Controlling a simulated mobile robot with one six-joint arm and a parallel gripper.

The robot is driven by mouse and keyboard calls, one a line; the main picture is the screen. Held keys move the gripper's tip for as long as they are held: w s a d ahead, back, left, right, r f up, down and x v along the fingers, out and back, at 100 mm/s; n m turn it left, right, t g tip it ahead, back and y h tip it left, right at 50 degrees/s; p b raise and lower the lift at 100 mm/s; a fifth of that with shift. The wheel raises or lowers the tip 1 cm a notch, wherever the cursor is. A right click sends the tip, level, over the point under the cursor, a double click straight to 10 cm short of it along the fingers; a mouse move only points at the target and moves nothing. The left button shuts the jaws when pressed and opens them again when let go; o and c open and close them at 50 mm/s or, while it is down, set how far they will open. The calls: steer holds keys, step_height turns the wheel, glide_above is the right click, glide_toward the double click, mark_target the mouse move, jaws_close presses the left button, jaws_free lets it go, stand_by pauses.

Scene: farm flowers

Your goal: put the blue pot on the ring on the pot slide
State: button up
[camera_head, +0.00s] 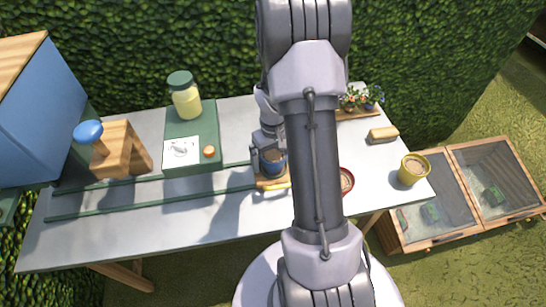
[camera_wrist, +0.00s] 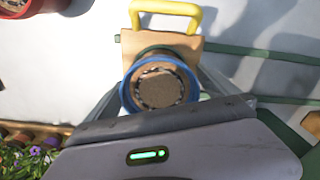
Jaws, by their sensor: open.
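The blue pot (camera_head: 273,167), filled with brown soil, stands upright on the wooden plate of the pot slide (camera_head: 262,184). The pot also shows in the wrist view (camera_wrist: 160,86). There the slide's wooden plate (camera_wrist: 190,44) has a yellow handle (camera_wrist: 166,10) at its far end, and a dark green curve of the ring (camera_wrist: 160,50) shows just behind the pot's rim. How the pot's base sits in the ring is hidden. My gripper (camera_wrist: 160,98) is open, with its fingers on either side of the pot. In the head view my arm partly covers it.
Green rails (camera_head: 150,207) run left along the white table (camera_head: 110,240). A green board (camera_head: 192,130) bears a jar (camera_head: 185,98) and a card. A wooden stand with a blue knob (camera_head: 89,131) is at left. A red pot (camera_head: 347,181) and yellow pot (camera_head: 413,169) stand right.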

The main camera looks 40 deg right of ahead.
mark_target(273, 162)
step_height(273, 162, up, 12)
steer(key=p, duration=0.4)
steer(key=a+r+t, duration=0.2)
steer(key=a+r, duration=0.9)
steer(key=r, duration=0.1)
steer(key=s+a+r+m+t, duration=0.1)
steer(key=s+a+r, duration=0.2)
steer(key=a, duration=0.3)
steer(key=s+a+r+t, duration=0.2)
steer(key=s+a+r, duration=0.2)
steer(key=a, duration=0.2)
steer(key=s+a+r+y, duration=0.1)
steer(key=s+a+y, duration=0.1)
steer(key=s+a, duration=0.3)
steer(key=shift+m+t, duration=0.4)
steer(key=f+b, duration=0.4)
steer(key=shift+s+d+f+b, duration=0.25)
steer(key=shift+d+b, duration=0.1)
